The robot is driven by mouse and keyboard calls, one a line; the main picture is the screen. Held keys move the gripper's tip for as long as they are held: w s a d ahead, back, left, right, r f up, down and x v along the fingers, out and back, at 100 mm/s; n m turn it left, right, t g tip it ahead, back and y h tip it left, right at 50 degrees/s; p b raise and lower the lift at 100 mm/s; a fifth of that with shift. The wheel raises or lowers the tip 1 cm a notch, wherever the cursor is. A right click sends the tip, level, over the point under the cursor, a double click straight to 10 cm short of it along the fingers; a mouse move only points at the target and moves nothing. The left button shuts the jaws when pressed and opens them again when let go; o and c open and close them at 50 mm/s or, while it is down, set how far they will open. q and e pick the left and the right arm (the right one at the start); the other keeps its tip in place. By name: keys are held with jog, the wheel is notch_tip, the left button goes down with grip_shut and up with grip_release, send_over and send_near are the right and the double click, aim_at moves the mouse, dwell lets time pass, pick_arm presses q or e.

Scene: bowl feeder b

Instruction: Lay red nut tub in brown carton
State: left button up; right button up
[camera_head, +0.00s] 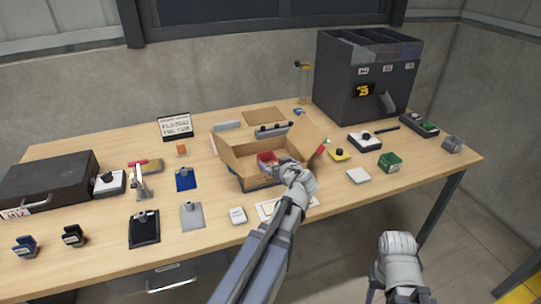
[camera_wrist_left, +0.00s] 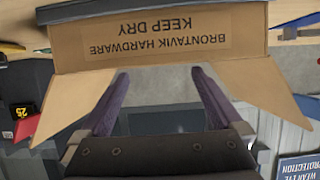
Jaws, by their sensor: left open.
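The brown carton (camera_head: 242,161) stands open near the middle of the table, flaps spread. In the left wrist view its lettered cardboard (camera_wrist_left: 150,38) shows upside down. A red tub (camera_head: 266,158) is inside the carton, partly hidden by the near wall and my gripper; its tilt I cannot tell. My left gripper (camera_head: 282,163) is at the carton's near right side, close to the tub. In the left wrist view the left gripper (camera_wrist_left: 158,75) has its fingers apart with nothing between them. My right arm shows at the lower right, but its gripper's fingers do not show.
A green tub (camera_head: 390,162), a yellow item (camera_head: 339,155) and a white card (camera_head: 358,175) lie right of the carton. A black feeder machine (camera_head: 365,85) stands behind.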

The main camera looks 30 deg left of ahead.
pick_arm(q)
jog(key=shift+p+v, duration=0.35)
jog(key=shift+v, duration=1.15)
